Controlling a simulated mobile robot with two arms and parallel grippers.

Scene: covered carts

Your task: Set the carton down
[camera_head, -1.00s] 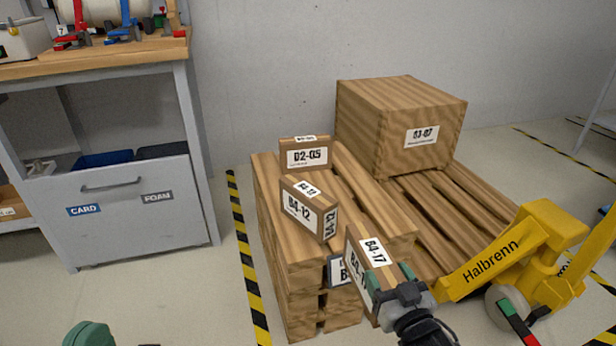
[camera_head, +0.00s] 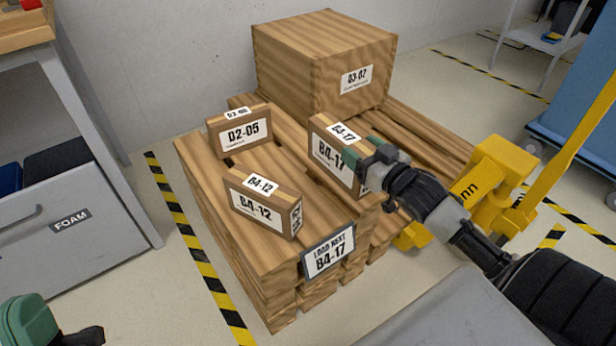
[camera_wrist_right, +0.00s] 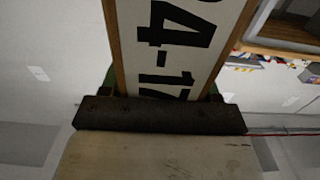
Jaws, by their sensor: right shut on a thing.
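The carton B4-17 (camera_head: 326,153) is a slim brown box with white labels on its top and side. It stands upright at the right part of the wooden pallet stack (camera_head: 205,190). I cannot tell whether its underside touches the boards. My right gripper (camera_head: 368,152) is shut on its right end. In the right wrist view the carton's labelled top (camera_wrist_right: 180,45) runs up from between the jaws. My left gripper (camera_head: 50,325) is at the lower left corner, partly cut off and away from the stack; its jaws are unclear.
Cartons D2-05 (camera_head: 240,132) and B4-12 (camera_head: 262,203) stand on the stack to the left. A placard reading "LOAD NEXT B4-17" (camera_head: 328,252) is on its front. A large box D3-07 (camera_head: 300,70) stands behind. A yellow pallet truck (camera_head: 495,170) is at the right.

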